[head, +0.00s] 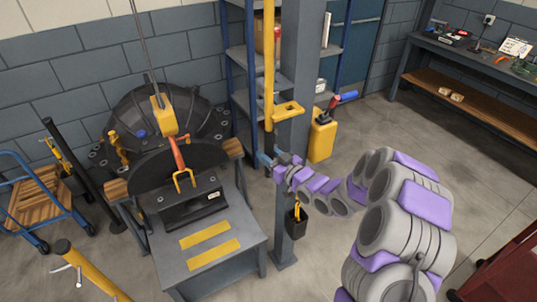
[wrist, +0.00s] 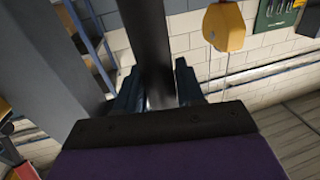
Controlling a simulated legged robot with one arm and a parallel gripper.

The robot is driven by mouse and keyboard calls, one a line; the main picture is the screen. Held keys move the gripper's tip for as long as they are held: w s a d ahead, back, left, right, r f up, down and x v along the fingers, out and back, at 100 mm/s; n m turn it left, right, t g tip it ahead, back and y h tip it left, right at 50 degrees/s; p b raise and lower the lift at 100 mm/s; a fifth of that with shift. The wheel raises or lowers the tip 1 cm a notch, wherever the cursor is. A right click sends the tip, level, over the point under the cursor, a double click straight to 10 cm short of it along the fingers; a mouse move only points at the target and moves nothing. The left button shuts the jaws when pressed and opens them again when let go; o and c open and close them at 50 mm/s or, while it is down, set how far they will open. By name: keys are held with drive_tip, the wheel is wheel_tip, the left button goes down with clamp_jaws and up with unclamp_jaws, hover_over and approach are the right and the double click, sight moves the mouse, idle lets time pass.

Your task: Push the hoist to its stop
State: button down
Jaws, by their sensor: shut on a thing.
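The hoist's yellow hook block (head: 163,116) hangs on a cable at left in the head view. Its orange hook (head: 177,153) is below it, by a yellow lifting eye (head: 184,180). A dark half-round casing part (head: 150,170) stands beneath. A yellow upright bar (head: 268,60) comes down from above, in front of the grey column, and has a dark lower end. My gripper (head: 267,160) is at that lower end. In the wrist view, my gripper (wrist: 158,88) is shut on the dark bar (wrist: 147,40) between its jaws. The hoist's overhead parts and stop are out of view.
The grey column (head: 296,120) stands just right of my gripper, carrying a yellow bracket (head: 288,109) and a black holder (head: 297,222). A grey stand (head: 215,270) with yellow stripes is at front left. A blue cart (head: 20,190) is far left. Open floor lies right.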

drive_tip(key=shift+w+a+r+p, duration=0.1)
drive_tip(key=shift+w+a+p, duration=0.1)
drive_tip(key=shift+w+p, duration=0.1)
drive_tip(key=w+d+p+x, duration=0.1)
drive_tip(key=p+x, duration=0.2)
drive_tip(key=x, duration=0.5)
drive_tip(key=shift+w, duration=0.5)
drive_tip(key=c, duration=1.1)
unclamp_jaws()
drive_tip(key=shift+o, duration=1.4)
drive_tip(key=shift+w+a, duration=0.15)
drive_tip(key=shift+a, duration=0.2)
